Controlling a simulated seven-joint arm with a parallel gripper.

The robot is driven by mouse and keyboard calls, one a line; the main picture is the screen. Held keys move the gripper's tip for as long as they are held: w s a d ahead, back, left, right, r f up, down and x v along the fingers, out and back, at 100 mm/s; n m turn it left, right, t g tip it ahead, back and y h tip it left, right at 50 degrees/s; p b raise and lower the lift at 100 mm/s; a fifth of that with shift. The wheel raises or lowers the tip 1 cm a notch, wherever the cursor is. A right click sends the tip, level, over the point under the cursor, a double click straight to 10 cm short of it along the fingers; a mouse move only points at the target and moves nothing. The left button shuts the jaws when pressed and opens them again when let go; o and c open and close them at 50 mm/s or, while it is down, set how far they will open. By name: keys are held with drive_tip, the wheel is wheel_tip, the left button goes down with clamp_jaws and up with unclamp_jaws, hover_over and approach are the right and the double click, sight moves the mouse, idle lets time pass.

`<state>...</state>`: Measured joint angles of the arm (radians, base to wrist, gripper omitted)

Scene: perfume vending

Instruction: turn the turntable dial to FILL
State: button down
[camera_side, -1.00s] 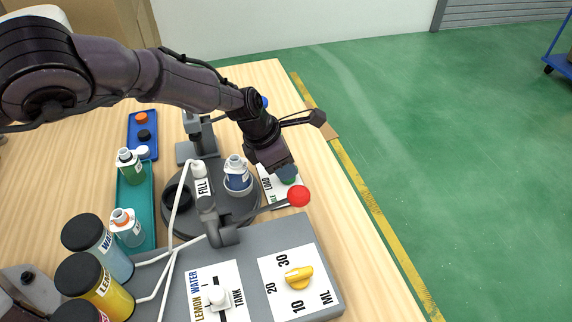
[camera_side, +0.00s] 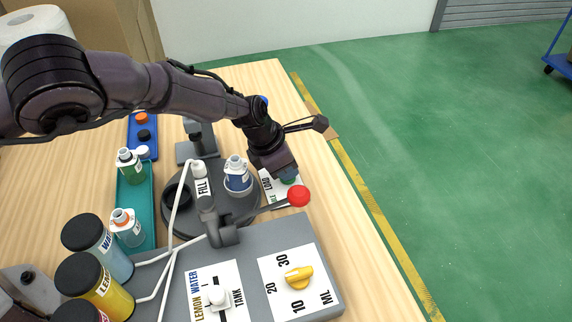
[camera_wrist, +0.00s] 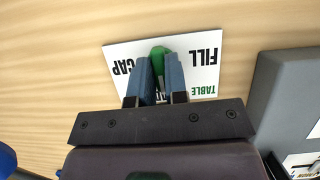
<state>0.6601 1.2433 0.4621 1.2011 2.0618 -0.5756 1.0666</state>
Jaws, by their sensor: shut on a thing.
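The green turntable dial (camera_wrist: 158,52) sits on a white plate (camera_wrist: 209,45) lettered TABLE, FILL and CAP in the wrist view. My gripper (camera_wrist: 158,68) is shut on the dial, with one blue finger on each side of it. The dial's long axis runs roughly up the picture, between CAP on the left and FILL on the right. In the side view my gripper (camera_side: 288,175) reaches down to the plate (camera_side: 268,183), where LOAD shows and the dial is mostly covered.
The turntable (camera_side: 215,168) carries a blue-labelled bottle (camera_side: 237,177) beside the FILL nozzle (camera_side: 202,183). A red-knobbed lever (camera_side: 299,196) stands close to my gripper. The grey console (camera_side: 250,262) bears a yellow dial (camera_side: 299,277). Open table lies beyond the plate.

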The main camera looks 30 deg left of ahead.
drive_tip(key=n+y, duration=0.1)
drive_tip(key=n, duration=0.3)
drive_tip(key=shift+s+d+t, duration=0.1)
drive_tip(key=shift+t, duration=0.2)
drive_tip(key=n+y, duration=0.2)
drive_tip(key=n, duration=0.2)
drive_tip(key=shift+t, duration=0.3)
drive_tip(key=n+y, duration=0.2)
drive_tip(key=n, duration=0.3)
drive_tip(key=shift+d, duration=0.1)
drive_tip(key=n+g+y, duration=0.1)
drive_tip(key=n, duration=0.3)
drive_tip(key=shift+n, duration=0.3)
drive_tip(key=shift+g, duration=0.3)
drive_tip(key=c, duration=1.1)
unclamp_jaws()
drive_tip(key=shift+c, duration=0.2)
drive_tip(key=shift+d+r+y, duration=0.1)
drive_tip(key=shift+y, duration=0.2)
